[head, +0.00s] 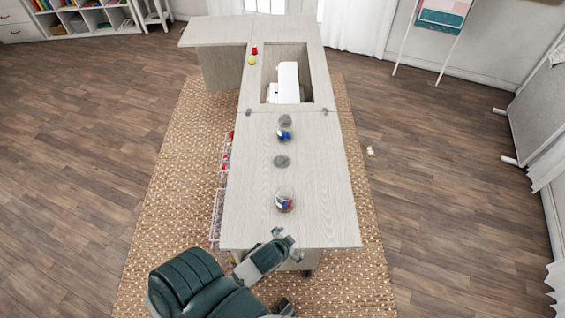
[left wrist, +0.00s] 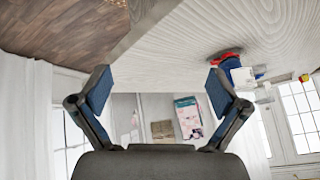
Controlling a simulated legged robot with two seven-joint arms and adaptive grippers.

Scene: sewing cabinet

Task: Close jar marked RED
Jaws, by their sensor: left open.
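A clear glass jar (head: 285,202) with red, blue and white contents stands on the near part of the cabinet top. A second jar (head: 285,135) with mostly blue contents stands farther back. No mark is readable on either. A grey round lid (head: 282,161) lies flat between the jars. Another grey lid (head: 286,120) lies near the far jar. My left gripper (head: 287,240) is at the near edge of the top, short of the near jar. In the left wrist view the left gripper (left wrist: 158,95) is open and empty, with red and blue jar contents (left wrist: 229,67) beyond its right finger. My right gripper is not seen.
The pale wood cabinet top (head: 245,180) has bare room around the jars. A white sewing machine (head: 288,82) sits in a recess behind them. Red (head: 254,50) and yellow (head: 252,60) spools stand at the back left. Clear side trays (head: 217,213) hang along the left edge.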

